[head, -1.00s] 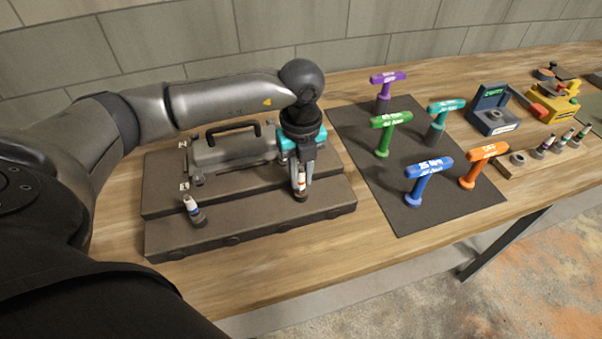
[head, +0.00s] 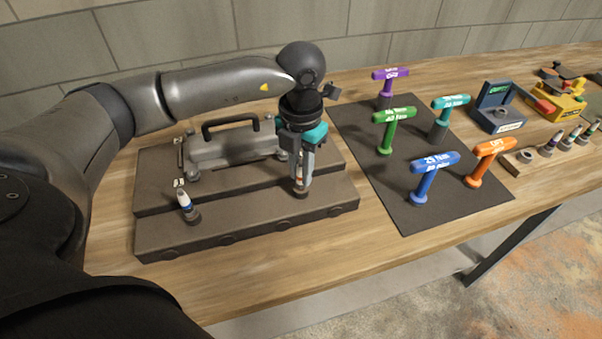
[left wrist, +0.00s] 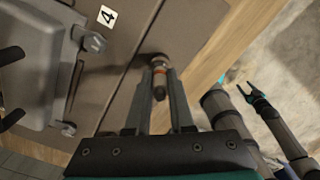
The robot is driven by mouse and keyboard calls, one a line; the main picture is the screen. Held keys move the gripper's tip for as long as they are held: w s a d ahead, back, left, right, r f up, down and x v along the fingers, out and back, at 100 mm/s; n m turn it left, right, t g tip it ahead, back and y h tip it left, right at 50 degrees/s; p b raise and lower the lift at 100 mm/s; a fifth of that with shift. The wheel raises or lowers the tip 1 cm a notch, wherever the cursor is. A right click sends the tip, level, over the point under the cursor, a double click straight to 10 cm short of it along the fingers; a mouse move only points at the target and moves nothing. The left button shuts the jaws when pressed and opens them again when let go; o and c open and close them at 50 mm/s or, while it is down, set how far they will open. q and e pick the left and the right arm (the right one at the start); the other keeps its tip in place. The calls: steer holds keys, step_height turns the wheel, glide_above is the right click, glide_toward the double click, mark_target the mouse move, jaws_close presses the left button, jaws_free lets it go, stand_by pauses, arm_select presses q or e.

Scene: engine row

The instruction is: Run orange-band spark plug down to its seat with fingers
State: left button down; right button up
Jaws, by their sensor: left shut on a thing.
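The orange-band spark plug (head: 299,173) stands upright at the right end of the lower step of the dark engine block (head: 250,221). My left gripper (head: 301,186) points down over it and is shut on it, with a finger on either side. In the left wrist view the plug's orange band (left wrist: 160,71) shows between the fingertips (left wrist: 161,78). The plug's lower end is at its hole, and I cannot tell how deep it sits. My right gripper (left wrist: 250,91) shows in the left wrist view, away over the floor, its fingers apart and empty.
A blue-marked plug (head: 186,205) stands at the block's left end. A grey cover with a black handle (head: 230,125) sits behind. Several T-handle wrenches, including a blue one (head: 434,163), stand on a dark mat (head: 400,212) to the right. The table's front strip is clear.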

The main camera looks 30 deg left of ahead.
arm_select(q)
steer(key=m+b, duration=0.1)
steer(key=m, duration=0.3)
steer(key=shift+f+m+b, duration=0.1)
steer(key=shift+m+b, duration=0.2)
steer(key=shift+b, duration=0.1)
steer(key=shift+m, duration=0.8)
steer(key=c, duration=0.7)
jaws_free()
